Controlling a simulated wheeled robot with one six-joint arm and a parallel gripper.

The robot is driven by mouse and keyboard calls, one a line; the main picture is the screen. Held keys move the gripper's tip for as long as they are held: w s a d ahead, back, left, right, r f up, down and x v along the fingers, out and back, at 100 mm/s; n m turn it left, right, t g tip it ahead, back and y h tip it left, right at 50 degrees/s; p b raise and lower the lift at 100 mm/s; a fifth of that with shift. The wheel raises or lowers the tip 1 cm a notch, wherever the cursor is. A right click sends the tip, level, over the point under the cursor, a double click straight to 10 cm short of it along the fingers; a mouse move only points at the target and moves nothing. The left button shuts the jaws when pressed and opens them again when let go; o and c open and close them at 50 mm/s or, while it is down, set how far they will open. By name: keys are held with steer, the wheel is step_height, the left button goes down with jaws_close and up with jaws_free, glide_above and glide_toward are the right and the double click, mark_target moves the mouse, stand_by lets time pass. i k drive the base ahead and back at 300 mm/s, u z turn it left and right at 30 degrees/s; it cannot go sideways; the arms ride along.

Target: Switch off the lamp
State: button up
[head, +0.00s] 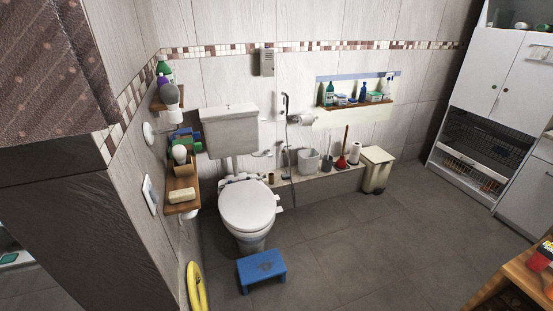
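No thing in the head view is clearly a lamp, and I cannot tell whether any light is on. A white rectangular plate (149,194) is on the left wall; it may be a switch, but it is too small to tell. A round white fitting (148,132) sticks out of the same wall above it. A white bulb-like object (179,153) stands among items on a wooden shelf; I cannot tell what it is. My gripper is not in view.
A white toilet (247,207) stands by the back wall, with a blue step stool (262,270) in front. A yellow object (196,287) stands at the left wall. A white cabinet (486,95) and a wooden table (522,279) are at right. The tiled floor (370,245) between is clear.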

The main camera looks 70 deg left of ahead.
mark_target(152, 192)
steer(key=u, duration=3.5)
steer(key=k, duration=0.65)
steer(key=z, duration=1.55)
steer(key=i, duration=1)
steer(key=u, duration=1.95)
